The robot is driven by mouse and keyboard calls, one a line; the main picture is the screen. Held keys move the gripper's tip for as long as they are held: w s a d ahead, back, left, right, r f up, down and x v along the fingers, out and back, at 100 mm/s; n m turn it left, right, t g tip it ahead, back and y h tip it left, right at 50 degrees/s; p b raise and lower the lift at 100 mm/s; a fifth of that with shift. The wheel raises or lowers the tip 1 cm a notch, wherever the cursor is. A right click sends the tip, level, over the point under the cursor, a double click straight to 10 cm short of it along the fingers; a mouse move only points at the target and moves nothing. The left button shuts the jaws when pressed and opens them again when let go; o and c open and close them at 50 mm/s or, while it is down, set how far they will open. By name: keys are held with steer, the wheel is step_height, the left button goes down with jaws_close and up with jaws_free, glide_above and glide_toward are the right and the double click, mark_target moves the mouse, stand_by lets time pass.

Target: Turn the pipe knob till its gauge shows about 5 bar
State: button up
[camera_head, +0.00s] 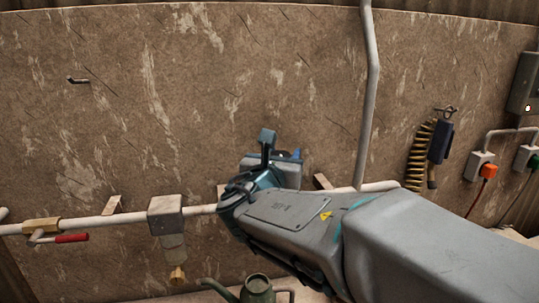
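A pale pipe (100,222) runs along the wall at the lower left and passes behind my arm. My gripper (275,150) is at the middle of the view, in front of the pipe's line. A finger sticks up, and a blue part shows beside it at the right. I cannot tell whether the fingers are apart or closed on something. No knob or gauge face can be made out; that stretch of pipe is hidden by my gripper and arm.
A valve with a red handle (72,238) and a grey block with a bowl below (165,215) sit on the pipe at left. A green watering can (257,289) stands below.

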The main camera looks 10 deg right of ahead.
steer(key=c, duration=0.3)
steer(key=shift+d+m+g+h, duration=0.15)
steer(key=shift+m+g+h, duration=1.1)
steer(key=shift+h, duration=0.35)
steer(key=shift+s+d+m+g+h+p, duration=0.1)
steer(key=shift+s+m+g+h+p, duration=0.05)
steer(key=shift+m+g+h, duration=0.5)
steer(key=shift+s+d+m+g+h+p, duration=0.1)
steer(key=shift+m+g+h+p, duration=0.05)
steer(key=shift+m+g+h, duration=0.4)
steer(key=o, duration=1)
steer(key=shift+a, duration=0.1)
steer(key=b+v, duration=0.2)
steer(key=v, duration=1.1)
steer(key=shift+s+a+b, duration=0.25)
steer(key=shift+a+b, duration=0.05)
steer(key=shift+b, duration=0.1)
